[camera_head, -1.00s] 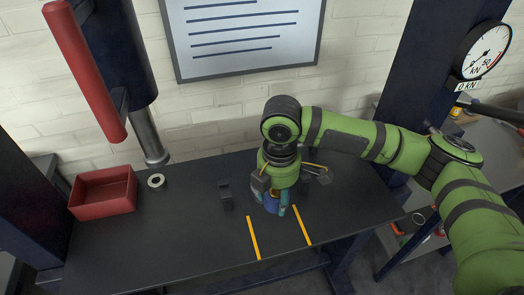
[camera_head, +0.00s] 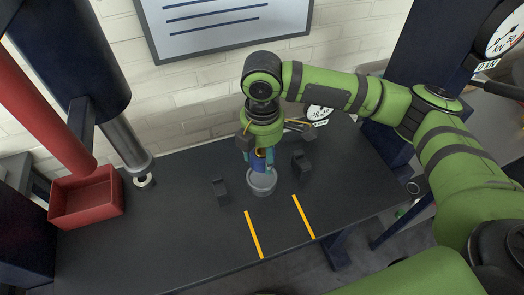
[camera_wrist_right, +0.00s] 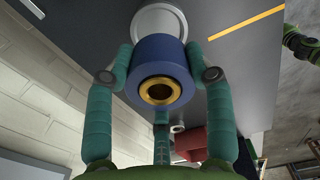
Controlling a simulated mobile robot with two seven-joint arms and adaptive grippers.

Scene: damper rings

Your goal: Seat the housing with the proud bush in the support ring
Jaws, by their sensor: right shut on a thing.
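My right gripper (camera_head: 258,163) points down and is shut on the blue housing (camera_head: 259,160). In the right wrist view, its teal fingers grip the sides of the blue housing (camera_wrist_right: 160,58). A brass bush (camera_wrist_right: 160,91) lines the bore on the face towards that camera. The grey support ring (camera_head: 262,187) stands on the bench. In the head view, the housing overlaps its far side; the gap between them is hard to judge. In the wrist view, the support ring (camera_wrist_right: 159,17) is partly hidden behind the housing. My left gripper is not in view.
Dark blocks stand left (camera_head: 220,191) and right (camera_head: 302,166) of the support ring. Yellow strips (camera_head: 254,234) mark the bench front. A red tray (camera_head: 86,197) and small pale ring (camera_head: 143,182) are at the left, near a press column. A dial gauge (camera_head: 320,112) stands behind.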

